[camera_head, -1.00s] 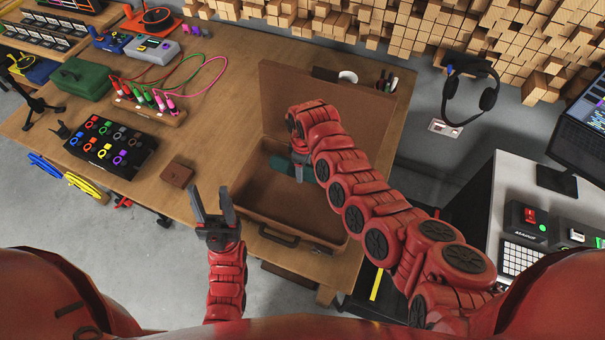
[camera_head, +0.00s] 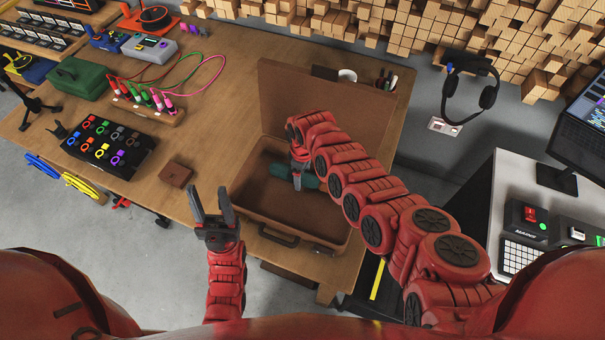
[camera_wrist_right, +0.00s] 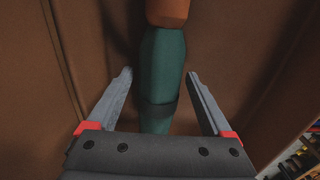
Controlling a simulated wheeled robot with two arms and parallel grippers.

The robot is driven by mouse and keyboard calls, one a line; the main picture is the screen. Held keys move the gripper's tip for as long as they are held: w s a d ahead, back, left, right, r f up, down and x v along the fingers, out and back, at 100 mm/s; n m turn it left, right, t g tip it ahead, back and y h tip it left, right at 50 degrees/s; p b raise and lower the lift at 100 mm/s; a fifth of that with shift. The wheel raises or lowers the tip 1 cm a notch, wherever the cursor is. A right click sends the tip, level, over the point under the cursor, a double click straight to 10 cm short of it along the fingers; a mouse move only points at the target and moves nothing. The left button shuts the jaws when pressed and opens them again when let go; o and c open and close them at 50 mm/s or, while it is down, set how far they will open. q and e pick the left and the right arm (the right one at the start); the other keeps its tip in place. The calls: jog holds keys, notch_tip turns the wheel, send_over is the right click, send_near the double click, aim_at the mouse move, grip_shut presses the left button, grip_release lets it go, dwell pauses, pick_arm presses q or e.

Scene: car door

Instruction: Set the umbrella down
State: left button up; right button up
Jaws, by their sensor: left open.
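The umbrella is dark teal with a brown handle. In the right wrist view the umbrella (camera_wrist_right: 163,65) lies between the fingers of my right gripper (camera_wrist_right: 158,73), with a visible gap on each side. In the head view the umbrella (camera_head: 277,171) lies inside the open brown suitcase (camera_head: 262,222), partly hidden by my right arm. My right gripper (camera_head: 297,182) is open, pointing down into the suitcase over the umbrella. My left gripper (camera_head: 209,193) is open and empty, left of the suitcase near the table's front edge.
The suitcase lid (camera_head: 315,105) stands raised at the back. A small brown box (camera_head: 176,174) and a black tray of coloured items (camera_head: 108,146) lie to the left on the wooden table. A headset (camera_head: 470,90) hangs on the wall at right.

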jog(key=shift+o, duration=0.3)
jog(key=shift+r, duration=0.6)
notch_tip(320, 180, up, 11)
jog(key=b, duration=0.1)
dwell(0.4)
